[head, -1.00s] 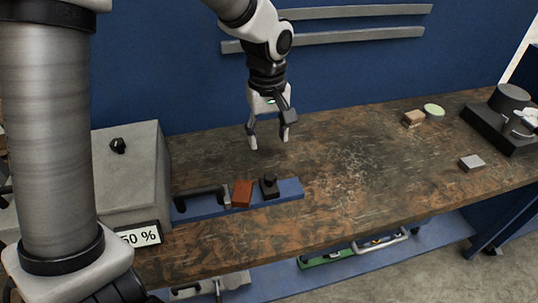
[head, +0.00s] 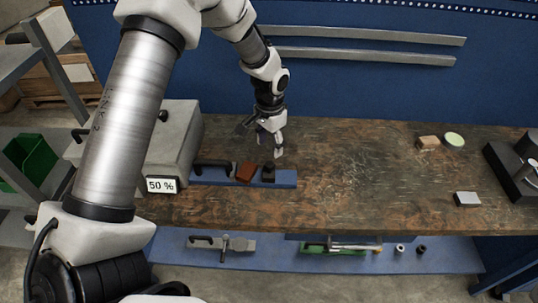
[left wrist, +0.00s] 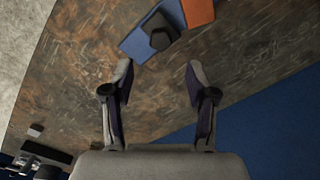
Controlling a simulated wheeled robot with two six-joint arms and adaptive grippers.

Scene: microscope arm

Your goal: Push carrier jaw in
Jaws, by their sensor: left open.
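A blue carrier (head: 220,179) lies on the worn brown bench. It bears a black handle (head: 212,165), an orange-brown block (head: 245,171) and a small black jaw piece (head: 268,174) near its right end. My left gripper (head: 271,147) is open and empty, above the bench just behind the black piece. In the left wrist view its fingers (left wrist: 158,76) are spread; the black piece (left wrist: 160,37), the carrier (left wrist: 133,45) and part of the orange block (left wrist: 198,12) lie beyond the fingertips, with no clear contact. My right gripper is not in view.
A grey box (head: 186,131) with a "50 %" sign (head: 161,185) stands left of the carrier. A wooden block (head: 428,142), green disc (head: 454,139), grey block (head: 467,199) and black device (head: 510,165) are at the right. The bench between is clear.

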